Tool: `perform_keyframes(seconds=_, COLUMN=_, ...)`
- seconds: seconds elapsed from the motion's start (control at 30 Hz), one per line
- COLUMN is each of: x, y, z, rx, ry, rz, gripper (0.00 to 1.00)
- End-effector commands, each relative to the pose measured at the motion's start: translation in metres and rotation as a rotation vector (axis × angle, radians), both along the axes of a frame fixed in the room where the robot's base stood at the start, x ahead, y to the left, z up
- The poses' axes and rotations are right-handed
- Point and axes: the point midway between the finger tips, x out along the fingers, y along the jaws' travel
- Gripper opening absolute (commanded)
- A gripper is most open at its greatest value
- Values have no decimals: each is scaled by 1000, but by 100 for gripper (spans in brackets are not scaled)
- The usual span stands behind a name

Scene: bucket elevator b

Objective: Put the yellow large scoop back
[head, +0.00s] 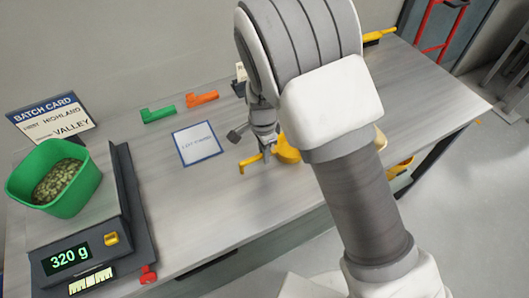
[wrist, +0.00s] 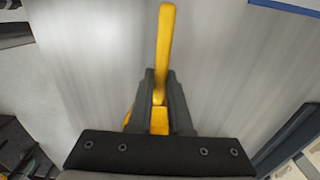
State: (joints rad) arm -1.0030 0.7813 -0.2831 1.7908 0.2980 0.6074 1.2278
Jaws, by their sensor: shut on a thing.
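The yellow scoop (head: 287,151) is at the middle of the table in the head view, partly hidden behind my arm. My gripper (head: 266,152) points down and is shut on its handle. In the wrist view the yellow handle (wrist: 165,45) runs up the picture from between the two dark fingers of my gripper (wrist: 160,98). The scoop's bowl is mostly hidden in the wrist view. I cannot tell whether the scoop touches the table.
A green tub (head: 46,198) of grains stands on a scale (head: 112,215) reading 320 g. A batch card (head: 50,117), green piece (head: 158,114), orange piece (head: 202,99) and blue-edged sheet (head: 197,145) are nearby. Another yellow item (head: 380,35) lies at the far edge. The front middle table is clear.

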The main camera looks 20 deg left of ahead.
Motion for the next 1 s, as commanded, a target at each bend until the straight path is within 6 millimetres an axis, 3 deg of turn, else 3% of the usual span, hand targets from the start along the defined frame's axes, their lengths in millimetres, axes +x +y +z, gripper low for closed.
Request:
perform_keyframes(seconds=0.1, x=0, y=0, z=-4, rx=0, ry=0, rz=0, gripper=0)
perform_keyframes(seconds=0.13, x=0, y=0, z=-3, rx=0, ry=0, rz=0, gripper=21)
perform_keyframes(seconds=0.3, x=0, y=0, z=-3, rx=0, ry=0, rz=0, gripper=47)
perform_keyframes(seconds=0.67, x=0, y=0, z=4, rx=1, ry=-1, rz=1, gripper=47)
perform_keyframes(seconds=1.0, x=-1, y=2, z=70, rx=3, ry=-4, rz=2, gripper=47)
